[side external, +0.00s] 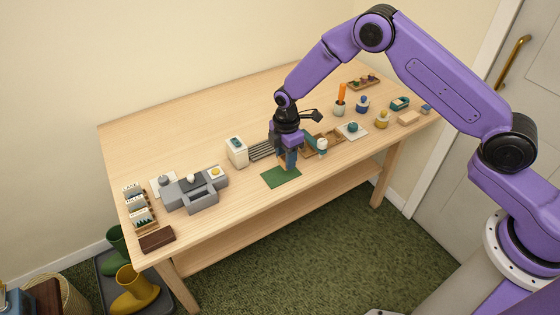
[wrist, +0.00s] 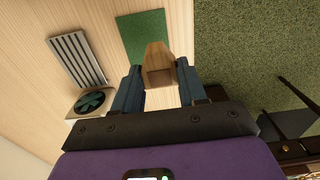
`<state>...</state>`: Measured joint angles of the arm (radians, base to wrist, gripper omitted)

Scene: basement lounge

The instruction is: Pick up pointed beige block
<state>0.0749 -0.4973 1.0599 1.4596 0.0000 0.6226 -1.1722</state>
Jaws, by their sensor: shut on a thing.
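The pointed beige block (wrist: 158,66) is between the fingertips of my gripper (wrist: 157,78) in the wrist view. It is a small tan piece with a tapered end and a darker, brownish near face. My gripper is shut on it, with a dark blue-grey finger on each side. In the side external view my gripper (side external: 288,158) points down just behind the green mat (side external: 281,178), and the fingers largely hide the block there. I cannot tell whether the block touches the table.
A slatted grey rack (side external: 262,150) and a cream box (side external: 237,152) stand left of my gripper. A wooden tray (side external: 330,138) and a white-topped figure (side external: 322,146) are close on the right. A grey model building (side external: 195,188) stands farther left. The table's front edge is near.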

